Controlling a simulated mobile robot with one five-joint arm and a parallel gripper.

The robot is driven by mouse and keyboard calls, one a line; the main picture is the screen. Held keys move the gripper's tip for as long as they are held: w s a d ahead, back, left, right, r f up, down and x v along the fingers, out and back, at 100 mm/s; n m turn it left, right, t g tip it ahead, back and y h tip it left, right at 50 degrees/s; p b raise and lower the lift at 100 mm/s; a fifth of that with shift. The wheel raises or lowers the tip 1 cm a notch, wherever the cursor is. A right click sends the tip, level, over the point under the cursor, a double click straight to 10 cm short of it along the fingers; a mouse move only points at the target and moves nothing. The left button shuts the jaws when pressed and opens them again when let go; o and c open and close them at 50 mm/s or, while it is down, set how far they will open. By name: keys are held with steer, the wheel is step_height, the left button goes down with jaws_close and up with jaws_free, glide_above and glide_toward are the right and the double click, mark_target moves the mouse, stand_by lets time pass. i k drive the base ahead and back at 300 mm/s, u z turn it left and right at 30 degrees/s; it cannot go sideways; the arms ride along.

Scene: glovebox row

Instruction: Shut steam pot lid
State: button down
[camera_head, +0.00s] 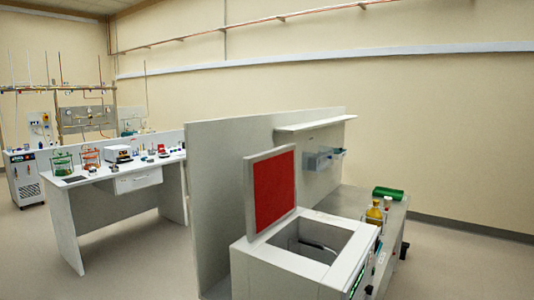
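The steam pot (285,262) is a white box-shaped unit at the lower middle of the head view, with an open square well on top. Its lid (271,190) stands upright at the left edge of the opening, with a red inner face and a pale rim. A dark curved part shows inside the well. Green display marks show on the right front side of the unit, cut off by the lower picture edge. My gripper is not in view.
A grey partition (218,165) stands behind the lid. A white lab table (70,205) with glassware stands at left. Floor is clear between table and partition.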

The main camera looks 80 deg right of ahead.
mark_target(269, 176)
steer(key=z, duration=0.7)
